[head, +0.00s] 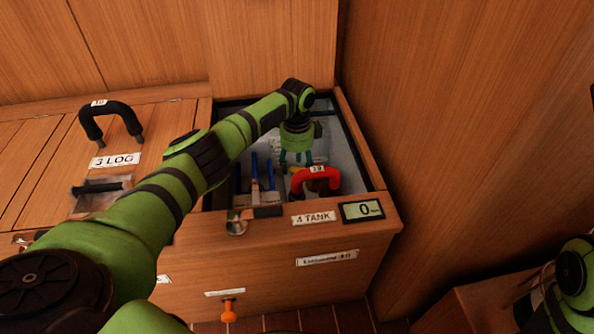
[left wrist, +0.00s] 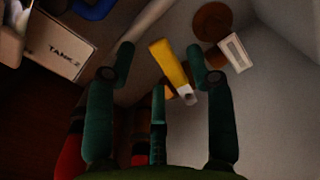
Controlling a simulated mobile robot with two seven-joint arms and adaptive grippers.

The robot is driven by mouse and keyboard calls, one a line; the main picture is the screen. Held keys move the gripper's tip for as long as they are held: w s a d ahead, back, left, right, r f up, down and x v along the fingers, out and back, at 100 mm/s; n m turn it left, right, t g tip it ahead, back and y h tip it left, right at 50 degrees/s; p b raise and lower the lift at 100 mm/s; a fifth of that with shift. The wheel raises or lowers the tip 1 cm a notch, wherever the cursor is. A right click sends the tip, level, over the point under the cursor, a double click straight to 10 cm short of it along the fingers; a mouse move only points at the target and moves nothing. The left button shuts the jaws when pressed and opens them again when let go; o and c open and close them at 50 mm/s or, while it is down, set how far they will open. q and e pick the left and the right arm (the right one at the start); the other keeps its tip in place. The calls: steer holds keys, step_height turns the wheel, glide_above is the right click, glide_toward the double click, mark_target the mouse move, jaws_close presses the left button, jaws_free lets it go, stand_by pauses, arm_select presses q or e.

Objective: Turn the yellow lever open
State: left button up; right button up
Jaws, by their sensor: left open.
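The yellow lever (left wrist: 168,62) shows in the left wrist view, a short yellow bar with a pale end, inside the open compartment. My left gripper (left wrist: 163,68) is open, with one green finger on each side of the lever; I cannot tell whether either touches it. In the head view my left gripper (head: 297,158) reaches down into the compartment labelled "4 TANK", behind the red handle. The lever cannot be made out there. Part of my right arm shows at the lower right edge, but its gripper does not show.
A red handle (head: 316,179) stands at the compartment's front, with blue-handled items (head: 255,170) left of it. The wooden rim (head: 362,140) and tall right wall (head: 450,130) bound the space. A brown round part (left wrist: 211,21) lies near the lever. A black handle (head: 110,111) stands on the left lid.

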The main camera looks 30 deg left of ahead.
arm_select(q)
steer(key=shift+f, duration=0.4)
jaws_close()
